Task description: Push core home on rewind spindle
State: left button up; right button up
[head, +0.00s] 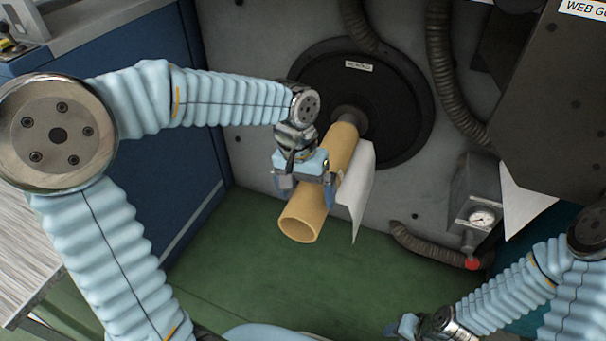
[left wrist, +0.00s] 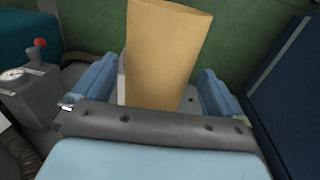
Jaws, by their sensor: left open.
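The core (head: 302,216) is a tan tube that points out toward me from the rewind spindle (head: 350,116). Its far end meets the grey spindle in front of a black round disc (head: 405,95). A white sheet (head: 357,185) hangs along the core's right side. My left gripper (head: 307,190) is open, with its fingers on either side of the core. In the left wrist view the core (left wrist: 166,50) stands between the two blue fingers, with a gap on the right; contact is not clear. My right gripper (head: 405,325) is at the bottom right, and its jaws are too small to judge.
A grey box with a gauge (head: 481,217) and a red knob (head: 472,265) is on the right. Dark hoses (head: 445,70) run down the grey wall. A blue cabinet (head: 170,140) stands at left. The green floor (head: 270,285) below the core is clear.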

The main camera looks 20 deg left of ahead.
pick_arm(q)
jog(key=shift+d+f+b, duration=0.2)
jog(key=shift+f, duration=1.15)
jog(key=shift+d+f+b, duration=0.15)
jog(key=shift+f, duration=1.2)
pick_arm(e)
jog(key=shift+f, duration=0.5)
pick_arm(q)
jog(key=shift+c, duration=0.2)
